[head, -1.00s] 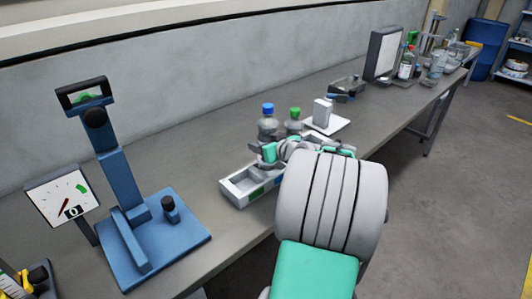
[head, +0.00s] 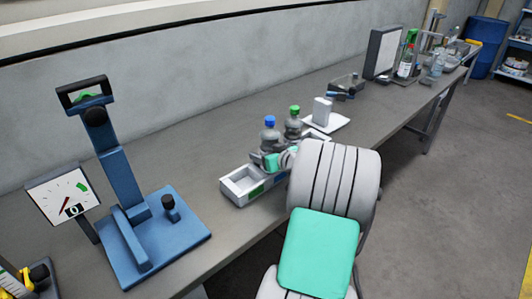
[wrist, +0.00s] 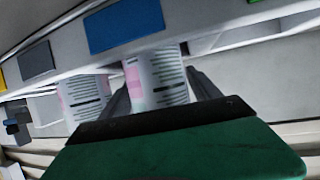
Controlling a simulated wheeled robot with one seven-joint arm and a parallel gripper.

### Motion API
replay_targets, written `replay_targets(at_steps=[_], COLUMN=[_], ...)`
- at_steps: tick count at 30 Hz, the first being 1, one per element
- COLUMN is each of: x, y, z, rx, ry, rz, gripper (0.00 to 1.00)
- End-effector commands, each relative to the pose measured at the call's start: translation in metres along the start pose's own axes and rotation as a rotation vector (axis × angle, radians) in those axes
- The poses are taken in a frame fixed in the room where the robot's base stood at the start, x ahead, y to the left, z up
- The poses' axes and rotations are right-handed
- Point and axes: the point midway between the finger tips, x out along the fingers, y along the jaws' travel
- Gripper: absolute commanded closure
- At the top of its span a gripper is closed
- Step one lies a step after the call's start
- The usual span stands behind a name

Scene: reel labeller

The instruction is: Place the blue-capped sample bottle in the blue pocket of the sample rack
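The blue-capped sample bottle (head: 270,135) stands upright at the rack in the head view. In the wrist view its white label (wrist: 158,80) shows between my two dark fingers, behind the blue marker (wrist: 125,24) on the rack's front. My gripper (head: 271,160) is closed around its body, with the fingers against both sides. The sample rack (head: 236,192) has an empty pocket at its left end. The bottle appears to be in the blue pocket; its base is hidden by the rack wall.
A green-capped bottle (head: 293,126) stands close beside it, to the right. A white device on a plate (head: 322,112) is behind the rack. A blue stand (head: 160,235) and a dial (head: 62,198) are at left. The bench between stand and rack is clear.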

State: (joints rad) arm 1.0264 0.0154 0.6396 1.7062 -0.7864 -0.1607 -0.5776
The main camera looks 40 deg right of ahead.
Motion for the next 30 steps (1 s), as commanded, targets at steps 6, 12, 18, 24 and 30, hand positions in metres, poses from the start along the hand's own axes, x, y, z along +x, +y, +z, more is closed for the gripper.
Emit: replay_targets(at_steps=[6, 12, 18, 24, 30], x=[0.000, -0.003, -0.047, -0.097, -0.120], y=[0.000, 0.000, 0.003, 0.002, 0.000], z=[0.000, -0.006, -0.003, -0.002, -0.003], rx=[0.000, 0.000, 0.000, 0.000, 0.001], ry=[0.000, 0.000, 0.002, 0.000, 0.000], rz=[0.000, 0.000, 0.007, 0.005, 0.001], gripper=[0.20, 0.20, 0.20, 0.20, 0.20])
